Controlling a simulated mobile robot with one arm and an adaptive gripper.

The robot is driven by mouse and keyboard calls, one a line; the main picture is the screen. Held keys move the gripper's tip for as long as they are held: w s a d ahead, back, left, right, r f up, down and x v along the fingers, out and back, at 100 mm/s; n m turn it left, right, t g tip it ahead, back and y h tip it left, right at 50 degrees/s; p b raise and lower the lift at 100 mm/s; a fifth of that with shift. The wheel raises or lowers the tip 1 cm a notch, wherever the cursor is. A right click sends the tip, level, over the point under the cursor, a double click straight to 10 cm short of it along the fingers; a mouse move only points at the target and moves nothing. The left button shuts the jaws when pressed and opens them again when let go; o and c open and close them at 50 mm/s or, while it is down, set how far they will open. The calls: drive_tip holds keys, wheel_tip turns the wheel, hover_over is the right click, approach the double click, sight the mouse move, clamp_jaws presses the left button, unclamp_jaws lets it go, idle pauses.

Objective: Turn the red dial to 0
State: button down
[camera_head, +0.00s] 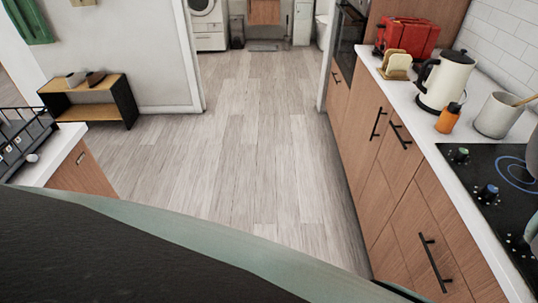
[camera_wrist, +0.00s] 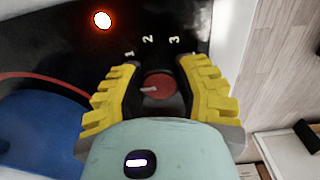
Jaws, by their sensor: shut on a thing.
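The red dial (camera_wrist: 159,87) is in the middle of the wrist view, on a black panel. A pale mark on its face lies left of centre. The numbers 1, 2 and 3 run around its far side, with another mark partly hidden by the right finger. My gripper (camera_wrist: 158,80) has its yellow-padded fingers on both sides of the dial and is shut on it. The 0 cannot be seen. The black cooktop (camera_head: 489,170) is at the right in the head view, with green and blue knobs; the red dial and gripper do not show there.
A light (camera_wrist: 102,20) glows on the panel. A blue object (camera_wrist: 40,135) and a red curved line lie left of the gripper. In the head view, a kettle (camera_head: 446,80), orange bottle (camera_head: 448,118) and red toaster (camera_head: 408,37) stand on the counter. The wooden floor (camera_head: 250,150) is clear.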

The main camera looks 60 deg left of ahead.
drive_tip(key=c, duration=0.6)
unclamp_jaws()
drive_tip(key=shift+r, duration=0.1)
drive_tip(key=shift+w+r, duration=0.15)
drive_tip(key=shift+r, duration=5.75)
drive_tip(key=shift+f, duration=0.1)
